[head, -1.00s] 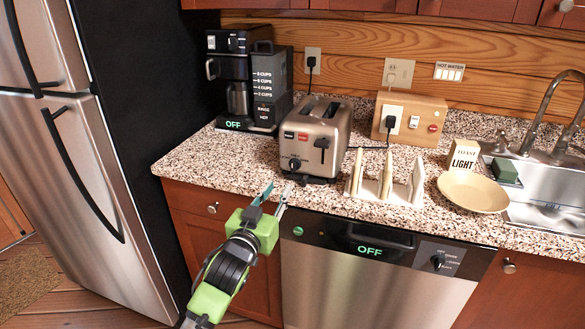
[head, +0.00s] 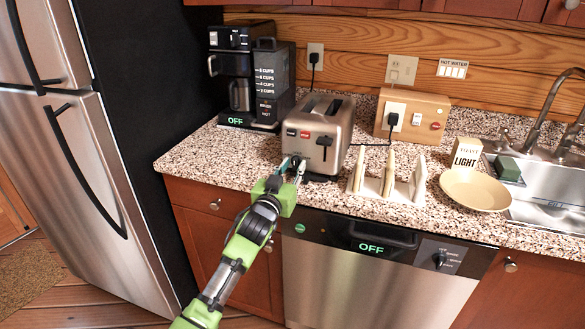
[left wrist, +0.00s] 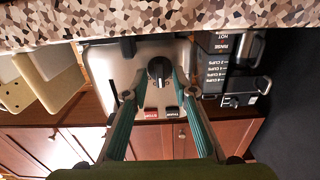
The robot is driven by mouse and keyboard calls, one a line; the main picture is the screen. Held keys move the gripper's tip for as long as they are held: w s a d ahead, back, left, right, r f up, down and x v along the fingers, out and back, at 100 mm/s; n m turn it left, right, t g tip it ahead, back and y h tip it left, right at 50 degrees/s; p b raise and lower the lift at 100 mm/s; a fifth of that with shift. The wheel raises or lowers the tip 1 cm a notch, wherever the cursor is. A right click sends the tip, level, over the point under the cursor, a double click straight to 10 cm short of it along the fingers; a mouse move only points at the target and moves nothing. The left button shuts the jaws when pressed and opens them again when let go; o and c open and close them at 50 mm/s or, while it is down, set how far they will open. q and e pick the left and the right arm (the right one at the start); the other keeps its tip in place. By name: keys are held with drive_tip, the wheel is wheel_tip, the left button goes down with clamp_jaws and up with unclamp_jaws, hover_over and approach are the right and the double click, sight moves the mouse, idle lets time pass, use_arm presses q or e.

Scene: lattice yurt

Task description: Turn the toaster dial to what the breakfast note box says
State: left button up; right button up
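The steel toaster (head: 325,125) stands on the speckled counter, with a dark lever on its front. The breakfast note box (head: 466,153) by the sink reads "TOAST LIGHT". My left gripper (head: 292,167) is at the lower left of the toaster's front and hides most of the dial in the head view. The left wrist view, upside down, shows the black toaster dial (left wrist: 160,71) with a pale pointer mark. The open teal fingers (left wrist: 160,80) are on either side of the dial, with small gaps seen. The dial's setting marks cannot be read. My right gripper is out of view.
The coffee maker (head: 240,80) is behind left. A wooden socket box (head: 430,115) holds the plugged cord. Counter left of the toaster is clear.

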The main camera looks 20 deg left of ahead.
use_arm(q)
clamp_jaws()
drive_tip(key=shift+n, duration=0.3)
drive_tip(key=n+p, duration=0.2)
drive_tip(key=n, duration=0.3)
drive_tip(key=shift+a, duration=0.1)
drive_tip(key=n+p, duration=0.1)
drive_tip(key=n, duration=0.4)
drive_tip(key=shift+f+p, duration=0.15)
drive_tip(key=shift+p, duration=0.2)
drive_tip(key=shift+n, duration=0.3)
